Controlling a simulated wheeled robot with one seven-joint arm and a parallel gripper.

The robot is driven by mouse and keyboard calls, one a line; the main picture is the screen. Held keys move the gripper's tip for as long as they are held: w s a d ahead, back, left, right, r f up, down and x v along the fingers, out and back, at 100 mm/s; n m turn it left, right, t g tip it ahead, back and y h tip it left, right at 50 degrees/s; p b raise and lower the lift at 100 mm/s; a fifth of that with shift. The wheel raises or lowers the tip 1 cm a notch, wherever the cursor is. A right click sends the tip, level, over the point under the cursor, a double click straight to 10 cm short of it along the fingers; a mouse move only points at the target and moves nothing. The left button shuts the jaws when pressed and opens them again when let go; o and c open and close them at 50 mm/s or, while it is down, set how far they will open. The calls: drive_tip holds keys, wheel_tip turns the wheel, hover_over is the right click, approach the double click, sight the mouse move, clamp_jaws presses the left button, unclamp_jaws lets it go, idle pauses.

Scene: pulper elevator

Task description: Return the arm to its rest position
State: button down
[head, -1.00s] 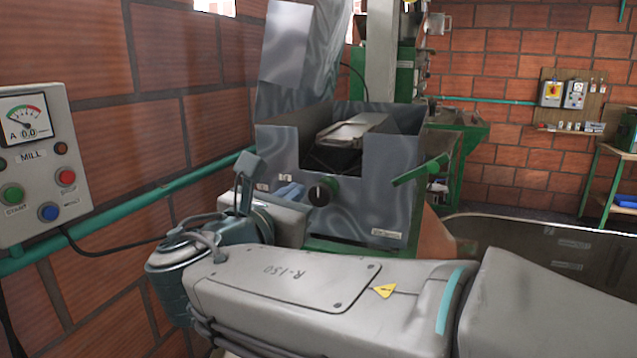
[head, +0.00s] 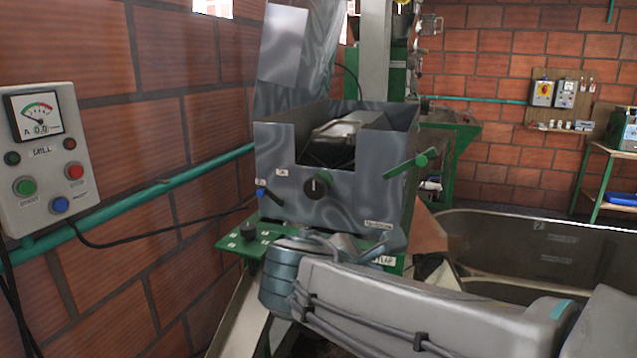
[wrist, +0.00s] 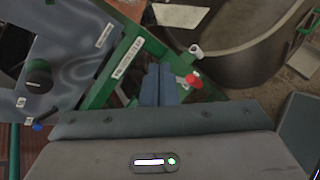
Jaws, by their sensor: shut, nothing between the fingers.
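My arm (head: 420,295) reaches in from the lower right of the head view, low in front of the grey metal machine (head: 345,195). My gripper (wrist: 160,84) shows in the wrist view with its two blue-grey fingers together and nothing between them. The fingers point over the green frame (wrist: 112,66), near a red knob (wrist: 194,80). I cannot tell whether they touch anything.
The machine has a black dial (head: 318,186) and a green lever (head: 412,168). A mill control box (head: 48,155) is on the left brick wall, above a teal pipe (head: 150,195). A large tub (head: 530,240) stands to the right. A green table (head: 600,180) is at far right.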

drive_tip(key=s+d+f+m+g+y, duration=0.3)
drive_tip(key=s+f+m, duration=0.3)
drive_tip(key=m, duration=0.4)
drive_tip(key=s+d+f+m+g+y, duration=0.3)
drive_tip(key=s+f+m, duration=0.3)
drive_tip(key=f+m, duration=0.3)
drive_tip(key=shift+s+d+f+m+y, duration=0.2)
drive_tip(key=shift+s+m+y, duration=0.3)
drive_tip(key=shift+m, duration=0.6)
drive_tip(key=shift+w, duration=0.15)
